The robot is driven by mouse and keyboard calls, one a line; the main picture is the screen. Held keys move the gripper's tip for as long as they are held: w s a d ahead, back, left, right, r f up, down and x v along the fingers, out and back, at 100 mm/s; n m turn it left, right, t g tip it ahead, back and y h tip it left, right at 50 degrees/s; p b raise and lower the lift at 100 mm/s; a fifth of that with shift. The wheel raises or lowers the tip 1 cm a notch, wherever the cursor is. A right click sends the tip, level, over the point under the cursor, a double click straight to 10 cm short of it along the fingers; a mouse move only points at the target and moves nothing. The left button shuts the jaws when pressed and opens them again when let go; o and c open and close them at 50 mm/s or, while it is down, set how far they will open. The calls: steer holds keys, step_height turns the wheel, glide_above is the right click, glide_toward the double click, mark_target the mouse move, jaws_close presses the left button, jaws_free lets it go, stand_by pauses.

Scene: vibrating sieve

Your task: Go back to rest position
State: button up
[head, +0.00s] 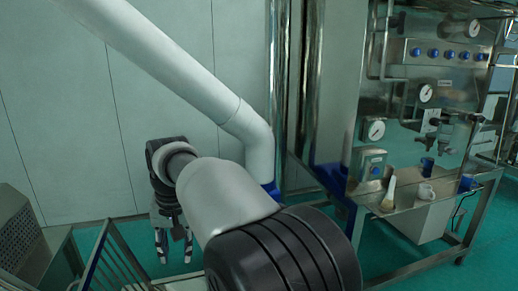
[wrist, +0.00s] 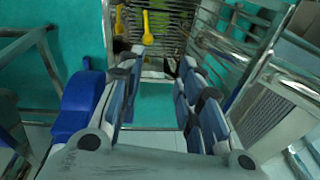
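My gripper (head: 174,250) hangs at the left of centre in the head view, fingers pointing down, beside the pale wall panels. Its two fingers are apart, with nothing visible between them. In the wrist view, my gripper (wrist: 158,70) also shows its fingers spread, with teal floor and a metal bar seen through the gap. Part of my arm crosses the middle of the head view and hides what lies behind it.
A steel panel with gauges and blue knobs (head: 450,53) stands at right, above a shelf with a brush (head: 388,194) and mug (head: 426,191). Metal railings (head: 95,262) are lower left. Yellow utensils (wrist: 147,30) show beyond my fingers. A blue part (wrist: 80,105) is close at left.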

steer(key=s+d+r+t+b, duration=0.1)
steer(key=s+d, duration=0.2)
steer(key=d, duration=0.4)
steer(key=s+d+r+m+b, duration=0.1)
steer(key=s+d, duration=0.3)
steer(key=d, duration=0.4)
steer(key=s+d+r+t+b, duration=0.1)
steer(key=s+d+r, duration=0.15)
steer(key=d, duration=0.45)
steer(key=s+d+f+b, duration=0.1)
steer(key=s+d+f, duration=0.5)
steer(key=s, duration=0.3)
steer(key=s+d+f+m+t+h+b, duration=0.1)
steer(key=s+d+f+b, duration=0.1)
steer(key=s+d+f, duration=0.4)
steer(key=s, duration=0.3)
steer(key=shift+s+b, duration=0.3)
steer(key=shift+s, duration=0.1)
